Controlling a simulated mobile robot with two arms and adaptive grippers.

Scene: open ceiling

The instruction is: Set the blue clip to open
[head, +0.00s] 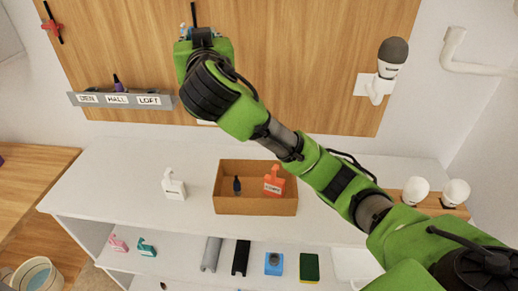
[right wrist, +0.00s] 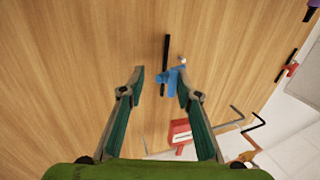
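The blue clip (right wrist: 173,79) sits against the wooden board beside a thin black bar (right wrist: 165,62) in the right wrist view. A pale round knob shows at its upper end. In the head view only a small blue part (head: 184,32) shows next to my wrist, which hides the rest. My right gripper (right wrist: 160,85) is open, with its green-padded fingers pointing at the board. The clip appears at the right finger's tip, slightly right of the middle of the gap; I cannot tell whether they touch. My left gripper is not in view.
A red clip (head: 50,26) on a black bar hangs at the upper left. A grey labelled rack (head: 120,99) is fixed low on the board. A lamp (head: 391,58) sticks out at right. Below, a white counter (head: 120,160) holds a brown box (head: 256,207) and a white bottle (head: 173,188).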

